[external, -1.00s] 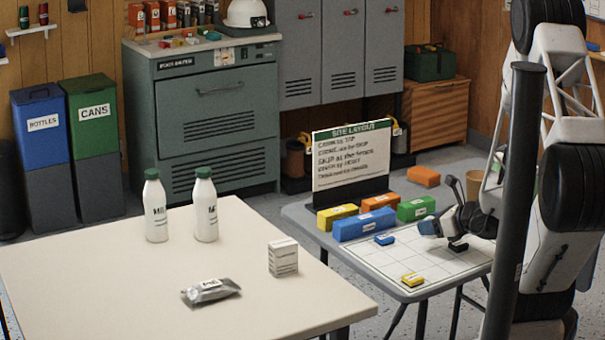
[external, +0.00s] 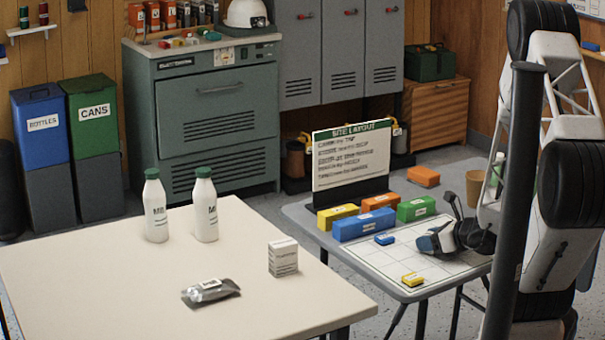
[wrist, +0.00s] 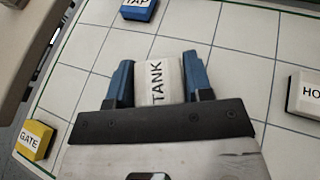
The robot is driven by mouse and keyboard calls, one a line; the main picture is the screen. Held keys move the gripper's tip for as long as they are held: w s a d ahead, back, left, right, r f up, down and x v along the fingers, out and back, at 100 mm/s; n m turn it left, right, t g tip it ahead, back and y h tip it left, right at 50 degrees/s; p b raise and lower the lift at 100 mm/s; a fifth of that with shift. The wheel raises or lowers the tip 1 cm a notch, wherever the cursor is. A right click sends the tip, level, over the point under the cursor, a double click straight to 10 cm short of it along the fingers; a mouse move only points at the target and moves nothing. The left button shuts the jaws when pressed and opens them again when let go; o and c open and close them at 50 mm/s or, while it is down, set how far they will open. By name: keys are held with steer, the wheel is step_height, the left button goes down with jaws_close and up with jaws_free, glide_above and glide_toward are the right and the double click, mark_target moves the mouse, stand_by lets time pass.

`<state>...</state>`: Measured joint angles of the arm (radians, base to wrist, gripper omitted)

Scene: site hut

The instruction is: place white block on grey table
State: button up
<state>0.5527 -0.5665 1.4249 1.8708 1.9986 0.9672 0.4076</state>
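The white block (wrist: 157,82), labelled TANK, is between the two blue fingers of my gripper (wrist: 158,75) in the wrist view, over the white grid sheet. The fingers flank it closely on both sides; whether they press on it is unclear. In the external view my gripper (external: 430,243) is low over the sheet, and the block is hard to make out there. The grey table (external: 299,213) carries the sheet and stands right of the cream table.
On the sheet are a blue TAP block (wrist: 138,8), a yellow GATE block (wrist: 36,139) and a block marked HO (wrist: 305,94). A sign (external: 351,160) and several coloured blocks line the back. The cream table (external: 120,270) holds two bottles, a carton and a pouch.

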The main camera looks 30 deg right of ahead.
steer(key=o, duration=0.3)
steer(key=shift+o, duration=0.2)
steer(key=shift+r, duration=0.15)
steer(key=shift+v, duration=1.95)
step_height(320, 180, up, 7)
steer(key=shift+s+d+r, duration=0.2)
steer(key=shift+s+d, duration=0.05)
steer(key=shift+s, duration=0.25)
steer(key=shift+a+r, duration=0.1)
